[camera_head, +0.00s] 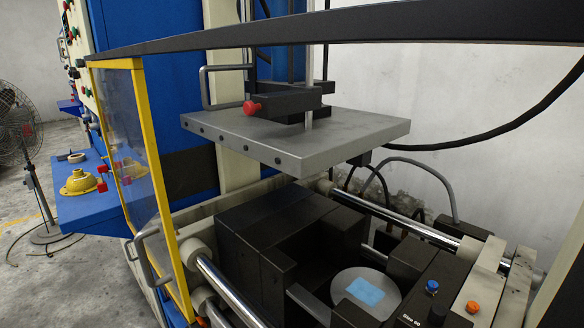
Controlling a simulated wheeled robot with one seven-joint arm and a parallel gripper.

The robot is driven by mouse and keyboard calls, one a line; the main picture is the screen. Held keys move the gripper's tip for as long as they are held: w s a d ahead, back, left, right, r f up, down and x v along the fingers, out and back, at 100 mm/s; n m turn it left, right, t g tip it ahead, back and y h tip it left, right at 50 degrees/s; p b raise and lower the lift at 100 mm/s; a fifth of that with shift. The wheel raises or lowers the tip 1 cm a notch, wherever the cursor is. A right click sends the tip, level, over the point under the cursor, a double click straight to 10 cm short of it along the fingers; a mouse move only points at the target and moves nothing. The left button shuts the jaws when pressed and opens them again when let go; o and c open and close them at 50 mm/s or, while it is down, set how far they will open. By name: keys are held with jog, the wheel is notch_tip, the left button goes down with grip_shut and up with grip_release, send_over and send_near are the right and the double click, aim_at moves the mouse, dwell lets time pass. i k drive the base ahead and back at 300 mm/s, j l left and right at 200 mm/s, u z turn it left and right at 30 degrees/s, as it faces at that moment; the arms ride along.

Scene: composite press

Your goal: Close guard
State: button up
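The guard (140,165) is a clear panel in a yellow frame. It stands upright at the left of the press, seen at a steep angle, and leaves the space around the plates uncovered. A grey bar handle (139,262) sits low on its yellow post. The guard's upper edge meets a long black rail (330,27) that crosses the top of the view. My gripper is not in view.
A grey upper plate (295,133) hangs over black blocks and a round plate (365,291) bearing a blue piece (366,291). Chrome rods (228,292) run alongside. A blue table (85,195) and fan (18,130) stand at left.

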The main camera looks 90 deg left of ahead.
aim_at(148, 243)
jog(key=u, duration=3.05)
